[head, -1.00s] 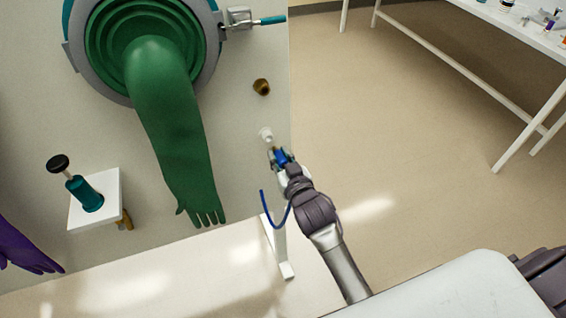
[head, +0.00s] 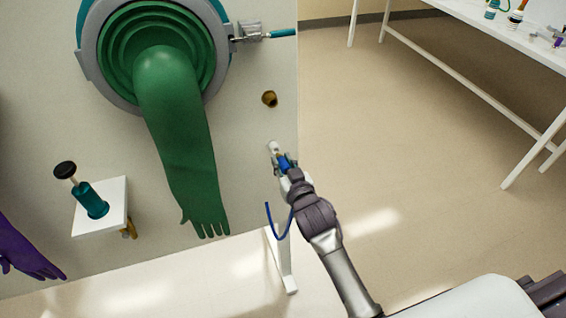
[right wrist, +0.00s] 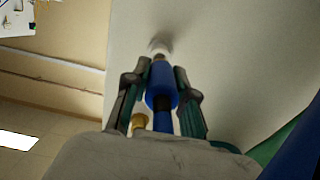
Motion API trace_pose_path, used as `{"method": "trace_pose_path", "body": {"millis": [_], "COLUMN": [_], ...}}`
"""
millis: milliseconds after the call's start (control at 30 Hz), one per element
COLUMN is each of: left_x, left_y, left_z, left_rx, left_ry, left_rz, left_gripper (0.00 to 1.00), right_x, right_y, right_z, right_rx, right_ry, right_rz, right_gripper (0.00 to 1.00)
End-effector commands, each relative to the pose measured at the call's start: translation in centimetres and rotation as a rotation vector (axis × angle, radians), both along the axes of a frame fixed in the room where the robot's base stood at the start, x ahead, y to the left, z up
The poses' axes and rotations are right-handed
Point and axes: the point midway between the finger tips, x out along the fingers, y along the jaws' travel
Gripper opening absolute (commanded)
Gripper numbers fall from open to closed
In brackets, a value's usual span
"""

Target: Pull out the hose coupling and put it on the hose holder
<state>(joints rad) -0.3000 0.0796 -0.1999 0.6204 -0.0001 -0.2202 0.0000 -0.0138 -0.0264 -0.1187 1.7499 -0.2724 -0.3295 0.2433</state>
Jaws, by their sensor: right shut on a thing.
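The blue hose coupling (head: 284,161) is at the glovebox panel's white port (head: 273,147), with a thin blue hose (head: 270,222) hanging in a loop below. My right gripper (head: 282,166) is shut around it. In the right wrist view the coupling (right wrist: 160,88) lies between both fingers, its pale front end close to the panel; I cannot tell whether it is still seated in the port. A brass fitting (head: 269,99) sticks out of the panel above the port. I cannot tell whether it is the hose holder. My left gripper is not in view.
A green glove (head: 178,140) hangs from its round port left of the coupling. A metal latch with a teal handle (head: 282,33) is above. A small white shelf (head: 83,220) holds a teal plunger-like device. Open floor lies right; a white table stands behind.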

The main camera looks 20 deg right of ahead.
Motion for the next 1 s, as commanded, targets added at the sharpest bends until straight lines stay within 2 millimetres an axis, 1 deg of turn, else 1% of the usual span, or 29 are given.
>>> {"method": "trace_pose_path", "body": {"millis": [200, 700, 1000], "left_x": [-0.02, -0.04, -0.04], "left_y": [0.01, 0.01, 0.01], "left_z": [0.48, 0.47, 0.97], "left_rx": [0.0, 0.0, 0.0], "left_ry": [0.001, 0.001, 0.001], "left_rz": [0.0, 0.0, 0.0], "left_gripper": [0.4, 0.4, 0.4], "right_x": [0.0, 0.0, 0.0], "right_y": [0.0, 0.0, 0.0], "right_z": [0.11, 0.05, 0.14], "right_rx": [0.001, 0.0, 0.001], "right_ry": [0.001, -0.001, -0.001], "right_rz": [0.0, 0.0, 0.0], "right_gripper": [0.0, 0.0, 0.0]}}
